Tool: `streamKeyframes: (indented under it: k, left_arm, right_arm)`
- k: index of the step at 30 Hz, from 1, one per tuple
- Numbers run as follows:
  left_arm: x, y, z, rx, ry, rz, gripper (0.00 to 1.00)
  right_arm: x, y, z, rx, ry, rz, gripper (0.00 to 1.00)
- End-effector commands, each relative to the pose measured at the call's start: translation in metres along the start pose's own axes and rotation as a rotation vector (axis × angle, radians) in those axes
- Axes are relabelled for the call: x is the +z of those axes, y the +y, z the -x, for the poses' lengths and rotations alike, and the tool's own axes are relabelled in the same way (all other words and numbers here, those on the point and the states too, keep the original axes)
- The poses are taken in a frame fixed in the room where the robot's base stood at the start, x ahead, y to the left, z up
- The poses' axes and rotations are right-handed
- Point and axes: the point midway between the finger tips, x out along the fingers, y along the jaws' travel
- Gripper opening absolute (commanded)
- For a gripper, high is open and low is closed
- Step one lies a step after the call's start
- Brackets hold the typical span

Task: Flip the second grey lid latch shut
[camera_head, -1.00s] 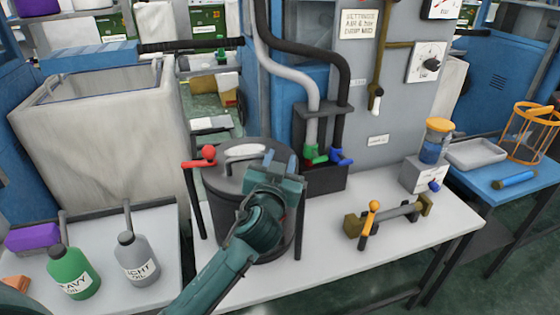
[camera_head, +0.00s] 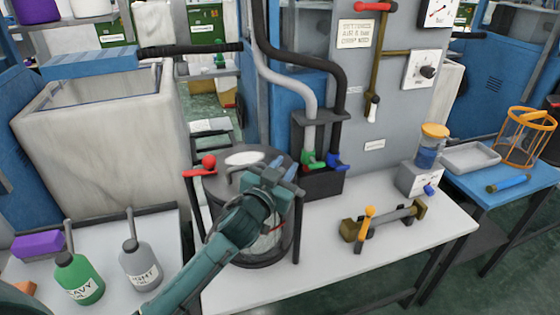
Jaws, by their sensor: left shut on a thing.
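A dark grey round pot (camera_head: 223,222) stands on the white bench, with a grey lid (camera_head: 215,187) on top that carries a pale handle (camera_head: 245,158). A red-knobbed lever (camera_head: 203,168) sits at the lid's left edge. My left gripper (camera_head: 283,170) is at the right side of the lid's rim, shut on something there. The gripper and wrist cover that part of the rim, so the grey latch itself is hidden and its angle cannot be told. My right gripper is not in view.
Green and blue hose couplings (camera_head: 310,158) sit in a dark box (camera_head: 322,184) right behind the pot. A brass-ended fixture with an orange-knobbed lever (camera_head: 368,213) stands to the right. Green (camera_head: 78,278) and grey (camera_head: 140,263) oil bottles stand at left. Bench between pot and fixture is clear.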

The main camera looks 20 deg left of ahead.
Motion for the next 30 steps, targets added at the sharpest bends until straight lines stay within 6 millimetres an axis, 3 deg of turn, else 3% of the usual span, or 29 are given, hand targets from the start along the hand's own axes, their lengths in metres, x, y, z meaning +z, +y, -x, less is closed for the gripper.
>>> streamKeyframes:
  k: [11,12,15,23,30]
  left_arm:
    - [0.000,0.001,-0.002,0.032,0.009,0.002,0.02]
    - [0.000,0.001,-0.002,0.032,0.009,0.002,0.27]
    - [0.000,0.001,-0.002,0.032,0.008,0.002,0.34]
    - [0.000,0.001,0.000,0.031,0.008,0.002,0.34]
    - [0.002,0.001,0.034,0.033,0.006,0.003,0.34]
  right_arm:
    - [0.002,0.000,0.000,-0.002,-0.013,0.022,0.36]
    - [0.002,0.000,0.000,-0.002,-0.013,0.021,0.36]
    - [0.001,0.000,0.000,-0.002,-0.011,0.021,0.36]
    - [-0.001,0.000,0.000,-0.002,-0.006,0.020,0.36]
    - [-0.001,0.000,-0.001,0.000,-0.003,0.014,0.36]
